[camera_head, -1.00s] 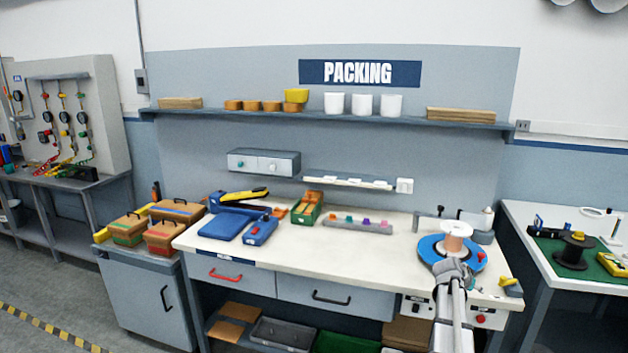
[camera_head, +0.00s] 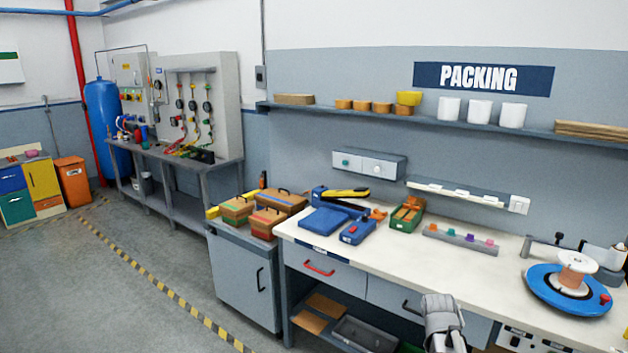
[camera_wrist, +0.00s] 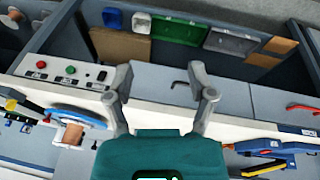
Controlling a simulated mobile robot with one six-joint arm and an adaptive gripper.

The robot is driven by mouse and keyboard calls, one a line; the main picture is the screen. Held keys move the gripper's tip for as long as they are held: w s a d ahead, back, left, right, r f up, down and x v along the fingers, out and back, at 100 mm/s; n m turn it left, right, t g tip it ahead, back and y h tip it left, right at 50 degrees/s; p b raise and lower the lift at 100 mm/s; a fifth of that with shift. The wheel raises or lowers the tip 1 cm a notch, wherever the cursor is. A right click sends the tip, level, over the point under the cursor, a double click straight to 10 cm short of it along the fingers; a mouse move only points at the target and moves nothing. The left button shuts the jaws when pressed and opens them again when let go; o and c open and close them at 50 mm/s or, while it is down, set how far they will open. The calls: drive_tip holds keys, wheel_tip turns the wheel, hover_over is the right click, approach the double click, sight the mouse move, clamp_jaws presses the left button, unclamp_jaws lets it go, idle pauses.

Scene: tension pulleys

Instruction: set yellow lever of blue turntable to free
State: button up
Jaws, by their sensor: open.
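The blue turntable (camera_head: 542,287) lies flat on the bench at the right of the head view, carrying a spool (camera_head: 577,270) with a copper-coloured winding. A red knob (camera_head: 605,299) shows at its right rim. The turntable also shows at the left of the wrist view (camera_wrist: 88,117). A small yellow part (camera_wrist: 12,104), possibly the lever, shows beyond it at the left edge of the wrist view; its setting cannot be read. My gripper (camera_wrist: 160,73) is open and empty, in front of the bench, left of the turntable in the head view and apart from it.
The packing bench (camera_head: 400,258) has a clear stretch of top left of the turntable. A stand with coloured pieces (camera_head: 460,239), a green box (camera_head: 407,215) and a blue tape tool (camera_head: 340,215) stand farther left. Open floor (camera_head: 130,300) lies at the left.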

drive_tip(key=s+a+n+g+y, duration=0.1)
drive_tip(key=s+a+n, duration=0.1)
drive_tip(key=a, duration=0.6)
drive_tip(key=s+a+n+y, duration=0.1)
drive_tip(key=s+a+n, duration=0.2)
drive_tip(key=a, duration=0.6)
drive_tip(key=shift+s+a+f+g+y, duration=0.15)
drive_tip(key=shift+s+f+g+y, duration=0.25)
drive_tip(key=shift+s, duration=0.7)
drive_tip(key=shift+c, duration=1)
